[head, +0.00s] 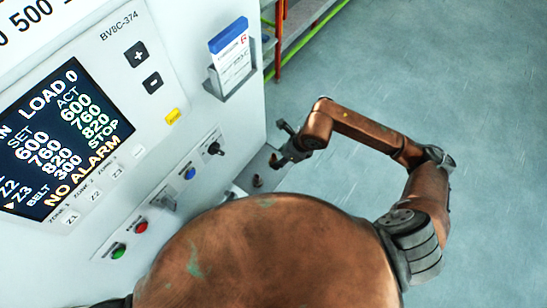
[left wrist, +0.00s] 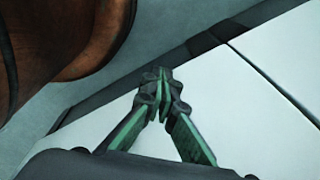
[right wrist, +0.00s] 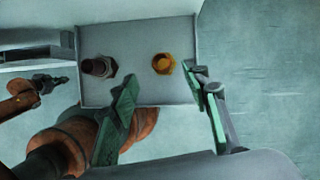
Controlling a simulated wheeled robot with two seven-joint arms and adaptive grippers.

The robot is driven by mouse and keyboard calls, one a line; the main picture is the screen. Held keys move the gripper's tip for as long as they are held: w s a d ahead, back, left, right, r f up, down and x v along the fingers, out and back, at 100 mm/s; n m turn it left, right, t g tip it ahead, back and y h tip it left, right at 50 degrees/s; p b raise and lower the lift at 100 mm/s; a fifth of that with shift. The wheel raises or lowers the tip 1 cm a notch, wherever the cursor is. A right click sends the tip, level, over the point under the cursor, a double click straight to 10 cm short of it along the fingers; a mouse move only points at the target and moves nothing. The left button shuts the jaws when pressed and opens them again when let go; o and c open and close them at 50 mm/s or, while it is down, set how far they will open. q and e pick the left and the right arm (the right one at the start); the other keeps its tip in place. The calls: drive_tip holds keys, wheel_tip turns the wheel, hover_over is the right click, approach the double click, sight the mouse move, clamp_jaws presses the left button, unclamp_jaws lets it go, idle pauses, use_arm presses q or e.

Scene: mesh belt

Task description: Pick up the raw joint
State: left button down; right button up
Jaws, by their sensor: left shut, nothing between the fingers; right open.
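Two small fittings stand on a grey shelf plate (right wrist: 130,38) in the right wrist view: a dark brown hex-based one (right wrist: 101,67) at left and a golden brass one (right wrist: 163,64) at right. I cannot tell by look alone which is the raw joint. My right gripper (right wrist: 160,80) is open and empty; the brass fitting shows between its fingertips, with no contact visible. In the head view the right gripper (head: 283,150) is over the plate, and one small brown fitting (head: 257,181) shows. My left gripper (left wrist: 162,80) is shut and empty beside a white panel.
The white machine cabinet (head: 190,40) with screen, buttons and a card holder (head: 232,75) stands left of the plate. A metal rack (head: 295,25) is behind. Open floor (head: 440,80) lies to the right.

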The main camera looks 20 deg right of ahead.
sight(274, 158)
drive_tip(key=shift+w+a+f+p, duration=0.25)
drive_tip(key=shift+a+f, duration=0.1)
drive_tip(key=shift+f, duration=0.2)
drive_tip(key=shift+w+a+f+p, duration=0.2)
drive_tip(key=shift+w+a+f, duration=0.1)
drive_tip(key=shift+f, duration=0.25)
use_arm(q)
drive_tip(key=s+r, duration=0.1)
drive_tip(key=s, duration=0.4)
use_arm(e)
drive_tip(key=shift+w+a+f, duration=0.15)
drive_tip(key=shift+w+f, duration=0.5)
drive_tip(key=shift+f, duration=0.15)
drive_tip(key=shift+s+f, duration=0.2)
drive_tip(key=shift+f, duration=0.15)
drive_tip(key=shift+w+f, duration=0.1)
drive_tip(key=shift+w, duration=0.1)
drive_tip(key=shift+c, duration=1.3)
drive_tip(key=shift+s, duration=0.15)
drive_tip(key=c, duration=0.6)
clamp_jaws()
use_arm(q)
drive_tip(key=w, duration=0.4)
drive_tip(key=shift+w+r, duration=0.1)
drive_tip(key=shift+w, duration=0.25)
use_arm(e)
drive_tip(key=shift+r, duration=0.2)
